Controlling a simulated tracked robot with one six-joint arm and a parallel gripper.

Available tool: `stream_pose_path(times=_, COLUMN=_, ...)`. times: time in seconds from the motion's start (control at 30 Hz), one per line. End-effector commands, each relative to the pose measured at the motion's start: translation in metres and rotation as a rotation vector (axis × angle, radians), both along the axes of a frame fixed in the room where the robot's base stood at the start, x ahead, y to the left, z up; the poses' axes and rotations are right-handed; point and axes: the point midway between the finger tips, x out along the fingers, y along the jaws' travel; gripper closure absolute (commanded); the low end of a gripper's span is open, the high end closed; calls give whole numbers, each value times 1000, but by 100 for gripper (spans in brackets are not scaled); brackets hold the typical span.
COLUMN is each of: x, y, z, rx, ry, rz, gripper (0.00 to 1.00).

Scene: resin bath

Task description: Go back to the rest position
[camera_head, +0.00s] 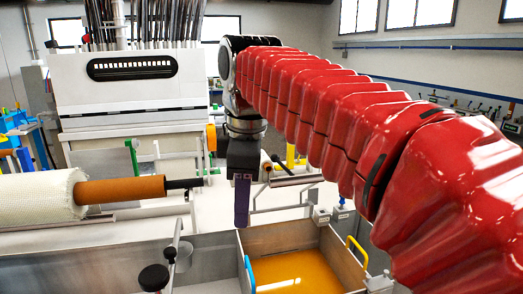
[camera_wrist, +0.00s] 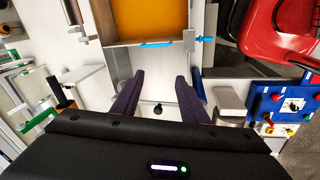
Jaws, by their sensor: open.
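My gripper (camera_head: 242,200) hangs at the end of my red-sleeved arm, above the work surface beside the resin bath. In the wrist view my gripper (camera_wrist: 160,95) shows two dark purple fingers spread apart with nothing between them. The resin bath (camera_head: 258,241) is a grey metal tray with orange resin (camera_head: 290,272) in it. In the head view it lies below and to the right of the fingers; in the wrist view its blue handle (camera_wrist: 157,45) is just beyond the fingertips.
A white fibre roll (camera_head: 40,197) on an orange-brown core (camera_head: 120,190) lies at the left. A large white machine (camera_head: 130,90) stands behind. A blue control panel (camera_wrist: 278,108) with knobs is at the right in the wrist view. A yellow handle (camera_head: 357,252) stands at the bath's right.

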Motion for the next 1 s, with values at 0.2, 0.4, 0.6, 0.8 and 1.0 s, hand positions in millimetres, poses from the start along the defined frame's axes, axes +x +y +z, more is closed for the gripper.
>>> stream_pose_path(times=0.2, x=-20, y=-48, z=-23, rx=63, ry=-36, rz=-289, gripper=60)
stream_pose_path(times=0.4, x=-42, y=-87, z=-50, rx=129, ry=-69, rz=-550, gripper=60)
stream_pose_path(times=0.6, x=-68, y=-121, z=-84, rx=202, ry=-100, rz=-809, gripper=60)
stream_pose_path(times=0.8, x=-96, y=-151, z=-123, rx=284, ry=-134, rz=-1063, gripper=60)
stream_pose_path(times=1.0, x=-126, y=-177, z=-166, rx=373, ry=-167, rz=-1311, gripper=60)
